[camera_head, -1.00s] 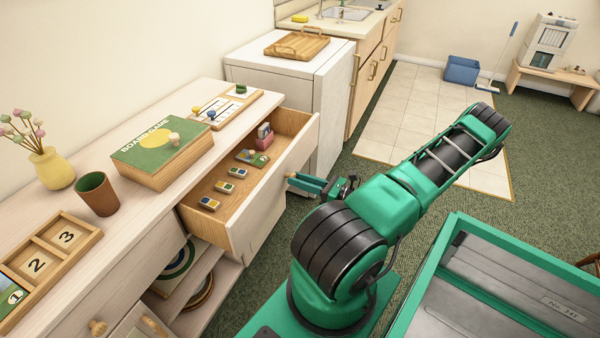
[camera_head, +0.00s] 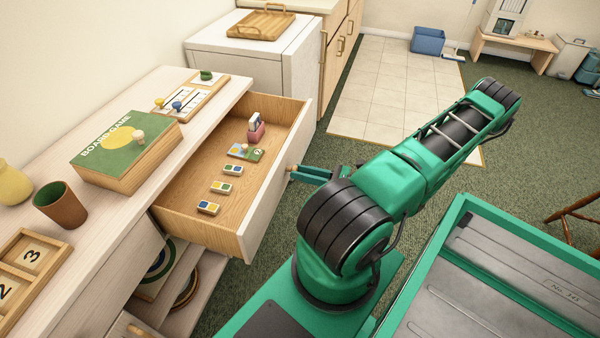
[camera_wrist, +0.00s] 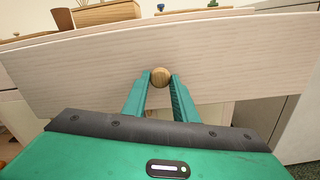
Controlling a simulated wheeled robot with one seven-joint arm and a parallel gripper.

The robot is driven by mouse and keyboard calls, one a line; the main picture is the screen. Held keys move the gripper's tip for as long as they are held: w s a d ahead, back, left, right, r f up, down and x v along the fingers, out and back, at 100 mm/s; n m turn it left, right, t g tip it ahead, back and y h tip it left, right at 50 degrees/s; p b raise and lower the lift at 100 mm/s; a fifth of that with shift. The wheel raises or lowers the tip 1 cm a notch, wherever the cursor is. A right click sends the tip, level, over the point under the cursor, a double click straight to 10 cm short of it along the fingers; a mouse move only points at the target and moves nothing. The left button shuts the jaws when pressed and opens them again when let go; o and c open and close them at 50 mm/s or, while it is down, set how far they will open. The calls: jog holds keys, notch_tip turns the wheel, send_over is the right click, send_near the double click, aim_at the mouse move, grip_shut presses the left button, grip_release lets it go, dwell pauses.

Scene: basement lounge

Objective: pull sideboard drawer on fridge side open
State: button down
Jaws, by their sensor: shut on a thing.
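The sideboard (camera_head: 88,235) stands at the left in the head view. Its drawer on the fridge side (camera_head: 180,208) is pulled well out, with its inside in full view. My gripper (camera_head: 300,173) is at the outer face of the drawer front. In the wrist view my gripper (camera_wrist: 160,84) has its two green fingers shut on the round wooden knob (camera_wrist: 161,76), one finger on each side. The pale drawer front (camera_wrist: 70,75) spans the wrist view behind the knob. The small white fridge (camera_head: 285,70) stands just beyond the drawer.
The drawer holds several small coloured blocks (camera_head: 208,207) and a pinkish holder (camera_head: 256,127). A board game box (camera_head: 127,150), a brown cup (camera_head: 62,206) and a number tray (camera_head: 35,255) are on the sideboard top.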

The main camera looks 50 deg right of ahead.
jog(key=shift+d, duration=0.1)
jog(key=c, duration=1.4)
grip_release()
jog(key=shift+c, duration=0.2)
jog(key=v, duration=1)
jog(key=shift+s, duration=0.3)
jog(key=shift+d, duration=0.1)
